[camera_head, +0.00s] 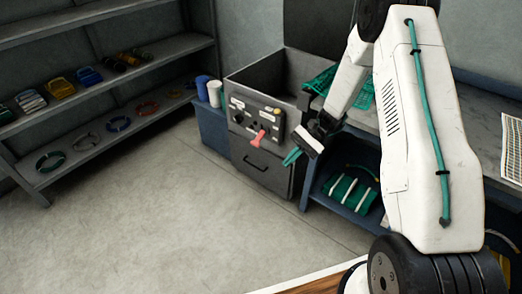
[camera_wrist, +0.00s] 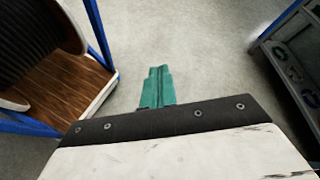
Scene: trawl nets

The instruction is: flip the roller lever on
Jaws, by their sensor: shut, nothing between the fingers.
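The roller lever (camera_head: 258,136) is a small red lever on the dark control panel at the front of a grey machine (camera_head: 240,148). It points down and to the left in the head view. I cannot tell from its angle alone whether it is on or off. My gripper (camera_head: 291,157) has green fingers and is to the right of the lever and slightly lower, apart from it. The fingers are shut and empty. In the wrist view my gripper (camera_wrist: 157,74) points over bare floor, and the lever is not seen there.
Dark knobs (camera_head: 239,118) sit on the panel near the lever, with a drawer handle (camera_head: 256,163) below. A shelf (camera_head: 188,45) with coiled ropes stands at left. The floor (camera_head: 170,215) before the machine is clear.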

